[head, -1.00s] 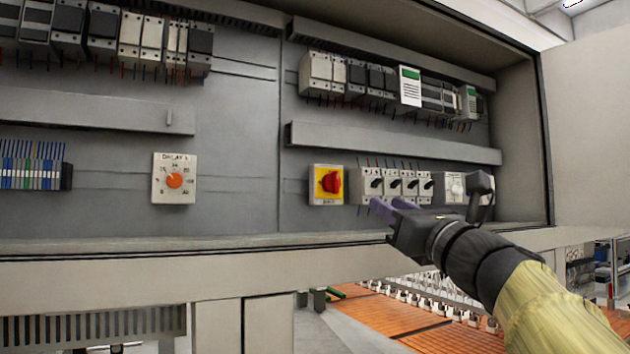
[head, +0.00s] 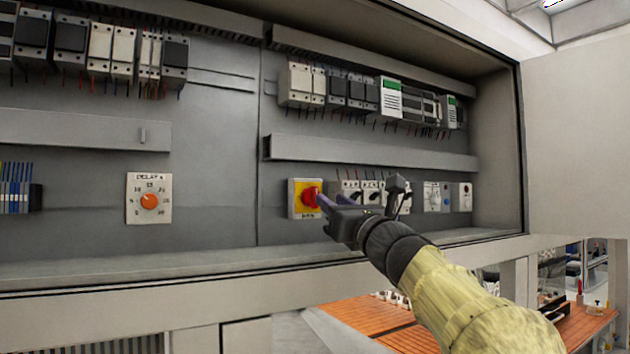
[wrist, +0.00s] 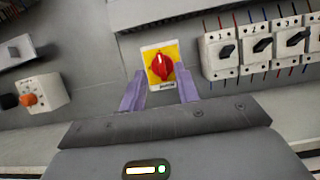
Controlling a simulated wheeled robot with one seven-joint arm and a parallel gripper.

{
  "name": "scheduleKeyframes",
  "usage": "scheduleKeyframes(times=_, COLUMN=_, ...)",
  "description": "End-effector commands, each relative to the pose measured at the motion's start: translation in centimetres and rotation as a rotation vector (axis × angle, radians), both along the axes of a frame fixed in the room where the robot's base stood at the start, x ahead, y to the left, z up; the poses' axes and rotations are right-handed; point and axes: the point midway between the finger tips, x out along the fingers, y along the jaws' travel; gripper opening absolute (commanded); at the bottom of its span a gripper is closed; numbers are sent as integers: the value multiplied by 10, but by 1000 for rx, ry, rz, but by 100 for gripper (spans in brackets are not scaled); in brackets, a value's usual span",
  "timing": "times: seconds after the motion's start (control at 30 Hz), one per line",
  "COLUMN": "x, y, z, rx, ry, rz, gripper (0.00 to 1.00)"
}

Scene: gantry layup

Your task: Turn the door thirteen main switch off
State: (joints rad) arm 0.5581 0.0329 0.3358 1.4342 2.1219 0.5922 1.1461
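The main switch is a red rotary knob (head: 309,196) on a yellow plate (head: 293,204) with a light border, on the cabinet's back panel. In the wrist view the red knob (wrist: 162,67) shows a white mark near its top, and a small label below it is too small to read. My gripper (head: 321,202) is at the lower right of the knob in the head view. In the wrist view my gripper's two purple fingers (wrist: 160,93) are apart, with the knob just beyond and between their tips. Nothing is held. I cannot tell whether a finger touches the knob.
Rotary breakers (wrist: 262,45) with black handles stand right of the switch. A delay dial (head: 149,200) with an orange knob is to the left. A grey duct (head: 370,153) runs above the switch. The cabinet's lower ledge (head: 180,261) passes below my arm.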

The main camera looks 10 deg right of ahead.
Motion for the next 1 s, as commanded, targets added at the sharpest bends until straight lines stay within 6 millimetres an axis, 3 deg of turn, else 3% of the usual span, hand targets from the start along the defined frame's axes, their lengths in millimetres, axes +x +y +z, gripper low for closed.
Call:
scheduleKeyframes(times=0.3, x=45, y=16, z=23, rx=1, ry=0, rz=4, gripper=32)
scheduleKeyframes(times=0.7, x=54, y=18, z=23, rx=0, ry=0, rz=1, gripper=32)
scheduleKeyframes(times=0.87, x=54, y=18, z=23, rx=0, ry=1, rz=0, gripper=2)
scheduleKeyframes(times=1.0, x=54, y=18, z=21, rx=0, ry=4, rz=0, gripper=0)
